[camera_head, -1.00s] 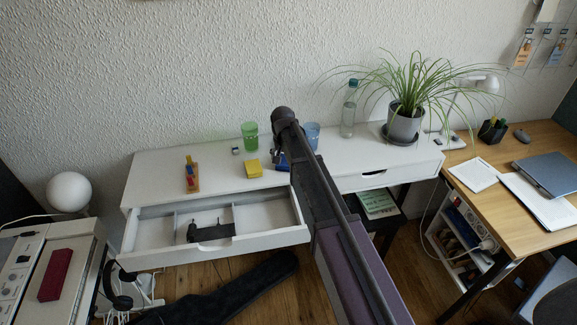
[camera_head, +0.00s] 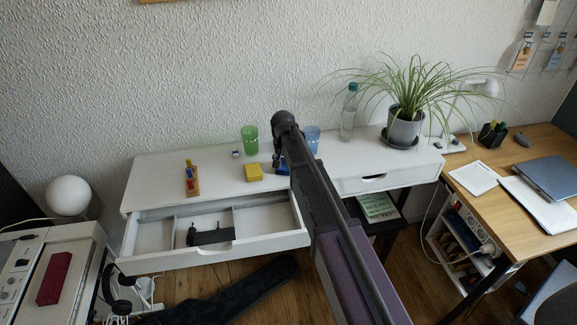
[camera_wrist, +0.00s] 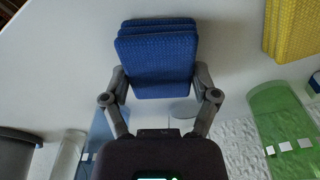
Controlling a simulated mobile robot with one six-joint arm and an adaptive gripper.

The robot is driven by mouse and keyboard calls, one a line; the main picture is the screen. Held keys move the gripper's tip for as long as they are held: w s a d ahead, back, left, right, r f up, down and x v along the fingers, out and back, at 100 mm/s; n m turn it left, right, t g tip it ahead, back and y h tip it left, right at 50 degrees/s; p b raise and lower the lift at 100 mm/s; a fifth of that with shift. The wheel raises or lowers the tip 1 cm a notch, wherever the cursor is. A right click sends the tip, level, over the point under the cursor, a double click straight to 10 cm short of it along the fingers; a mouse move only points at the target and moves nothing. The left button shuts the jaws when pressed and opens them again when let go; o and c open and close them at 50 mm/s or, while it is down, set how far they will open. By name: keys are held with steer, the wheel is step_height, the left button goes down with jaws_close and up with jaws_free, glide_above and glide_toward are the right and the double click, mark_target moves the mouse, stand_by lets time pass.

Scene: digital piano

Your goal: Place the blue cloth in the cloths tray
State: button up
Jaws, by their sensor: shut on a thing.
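The blue cloth (camera_wrist: 157,48) is a folded, textured stack between the fingers of my gripper (camera_wrist: 160,80) in the wrist view. The fingers press on its two sides. In the head view, my gripper (camera_head: 279,160) is over the white desk, and the blue cloth (camera_head: 284,169) shows only partly beside my arm. I cannot tell whether the cloth touches the desk or is just above it. A folded yellow cloth (camera_head: 253,172) lies left of it, also in the wrist view (camera_wrist: 294,28). I cannot make out which container is the cloths tray.
The open drawer (camera_head: 212,250) below has divided compartments, with a black object (camera_head: 210,236) in it. A green glass (camera_head: 250,140), a blue glass (camera_head: 312,138), a bottle (camera_head: 348,112) and a potted plant (camera_head: 404,128) stand behind. A wooden block holder (camera_head: 192,182) is at left.

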steer(key=shift+r, duration=0.15)
step_height(320, 180, up, 4)
steer(key=p, duration=0.4)
steer(key=shift+f, duration=0.2)
steer(key=s+d+r+p, duration=0.1)
steer(key=s+d, duration=0.8)
steer(key=s, duration=0.4)
steer(key=shift+d, duration=0.15)
steer(key=shift+s, duration=0.1)
